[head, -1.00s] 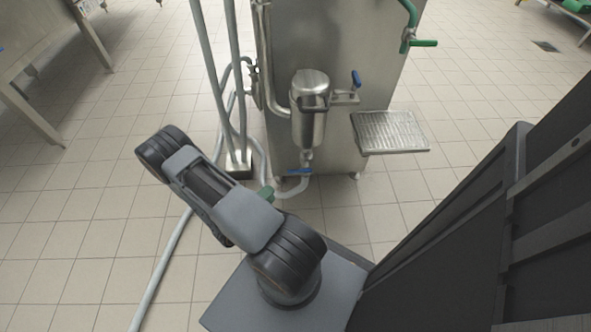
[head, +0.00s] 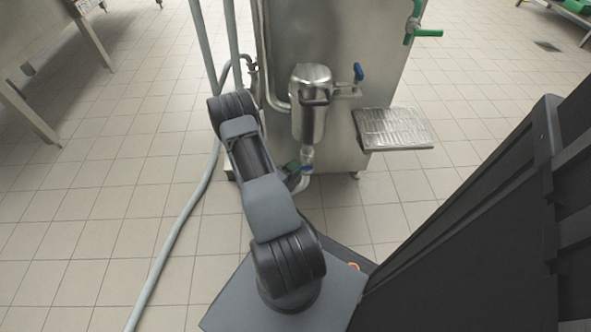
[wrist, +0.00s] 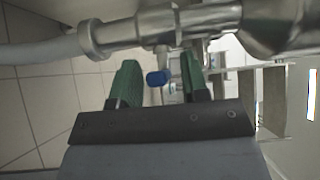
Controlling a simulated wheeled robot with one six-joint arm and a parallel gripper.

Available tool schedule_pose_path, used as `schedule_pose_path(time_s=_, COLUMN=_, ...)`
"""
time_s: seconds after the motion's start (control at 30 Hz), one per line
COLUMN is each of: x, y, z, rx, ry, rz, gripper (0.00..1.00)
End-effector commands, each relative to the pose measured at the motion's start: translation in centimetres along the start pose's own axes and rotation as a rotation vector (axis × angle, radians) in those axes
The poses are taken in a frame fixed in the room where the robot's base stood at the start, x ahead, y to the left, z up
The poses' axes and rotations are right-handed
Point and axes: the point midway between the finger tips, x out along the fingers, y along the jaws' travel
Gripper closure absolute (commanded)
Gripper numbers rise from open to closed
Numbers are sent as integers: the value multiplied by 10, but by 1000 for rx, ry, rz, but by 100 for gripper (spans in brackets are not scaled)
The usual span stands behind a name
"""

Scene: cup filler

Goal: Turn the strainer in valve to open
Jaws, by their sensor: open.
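A steel strainer canister (head: 311,108) stands on the front of the steel machine. A valve with a blue handle (head: 358,72) sits on the pipe at its upper right. Another valve with a blue handle (head: 308,168) sits below the canister, beside my gripper (head: 294,168), which is partly hidden by my arm. In the wrist view my gripper (wrist: 159,68) has its green fingers apart. A blue handle end (wrist: 157,77) shows between them, with clearance on both sides. It hangs below a steel pipe fitting. I cannot tell which valve is the strainer in valve.
A grey hose (head: 180,225) runs along the floor at left. A perforated steel shelf (head: 393,128) juts out right of the canister. A green-handled valve (head: 425,32) is at upper right. A steel pipe (wrist: 150,28) crosses above the fingers in the wrist view.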

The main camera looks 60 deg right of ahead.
Motion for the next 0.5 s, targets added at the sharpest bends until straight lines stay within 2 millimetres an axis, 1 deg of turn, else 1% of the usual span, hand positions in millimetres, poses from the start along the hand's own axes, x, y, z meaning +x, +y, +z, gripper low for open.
schedule_pose_path(time_s=0.13, x=5, y=0, z=0, rx=-1, ry=-1, rz=-1, gripper=58)
schedule_pose_path(time_s=0.4, x=5, y=0, z=0, rx=-1, ry=-1, rz=-1, gripper=58)
schedule_pose_path(time_s=0.5, x=5, y=0, z=0, rx=-1, ry=-2, rz=-1, gripper=67)
